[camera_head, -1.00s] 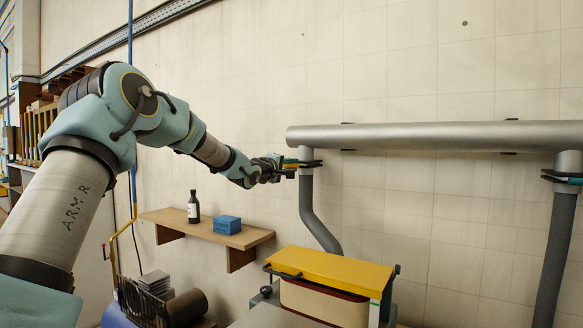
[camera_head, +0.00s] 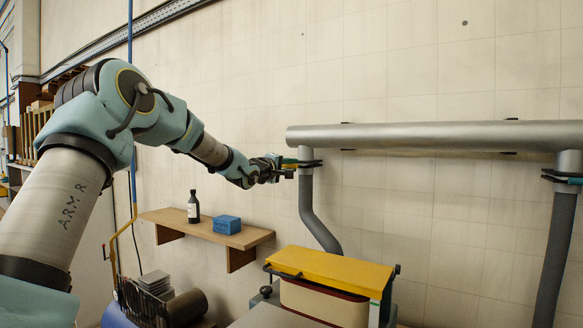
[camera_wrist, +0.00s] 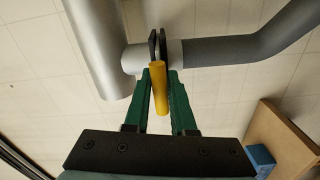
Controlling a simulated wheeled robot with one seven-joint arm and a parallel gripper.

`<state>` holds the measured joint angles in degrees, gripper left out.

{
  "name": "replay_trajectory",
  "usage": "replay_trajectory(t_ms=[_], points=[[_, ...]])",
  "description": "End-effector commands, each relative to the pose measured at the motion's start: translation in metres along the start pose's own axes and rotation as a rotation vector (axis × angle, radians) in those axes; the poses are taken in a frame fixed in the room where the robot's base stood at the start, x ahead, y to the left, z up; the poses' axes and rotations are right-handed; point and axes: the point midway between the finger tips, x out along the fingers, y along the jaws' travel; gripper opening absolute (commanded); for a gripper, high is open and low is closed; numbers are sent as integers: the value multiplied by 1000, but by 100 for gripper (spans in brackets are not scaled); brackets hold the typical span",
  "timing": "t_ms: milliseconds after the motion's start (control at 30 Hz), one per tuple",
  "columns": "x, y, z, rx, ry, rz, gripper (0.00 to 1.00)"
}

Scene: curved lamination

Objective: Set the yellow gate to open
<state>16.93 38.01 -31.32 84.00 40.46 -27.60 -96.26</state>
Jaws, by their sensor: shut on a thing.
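The yellow gate's handle (camera_wrist: 159,88) sticks out from the dark plates of the gate (camera_wrist: 158,44) on the grey duct. In the wrist view it lies between the green fingers of my gripper (camera_wrist: 160,76), which are shut on it. In the head view the gate (camera_head: 307,163) is on the left drop pipe, just below the big horizontal duct. My gripper (camera_head: 287,166) is at its left side, and only a bit of yellow shows there. How far the gate plate is slid in or out is hard to tell.
A large grey duct (camera_head: 430,137) runs along the wall, with a second gate (camera_head: 563,177) at the right. A machine with a yellow top (camera_head: 330,268) stands below. A wooden shelf (camera_head: 165,217) holds a dark bottle (camera_head: 193,208) and a blue box (camera_head: 227,225).

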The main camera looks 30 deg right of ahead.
Motion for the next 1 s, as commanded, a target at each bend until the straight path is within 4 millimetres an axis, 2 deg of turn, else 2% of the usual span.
replay_trajectory(t_ms=[200, 300, 433, 667, 700, 900, 1000], points=[[-39, 0, -2, 2, 3, -4, 0], [-52, 0, -2, 2, 3, -4, 0], [-59, -1, -1, 3, 1, -2, 0], [-59, -2, 0, 3, 1, -4, 0], [-59, -2, 0, 3, 1, -4, 25], [-59, -2, 0, 1, 1, -3, 47], [-59, -1, 0, 1, 1, -3, 48]])
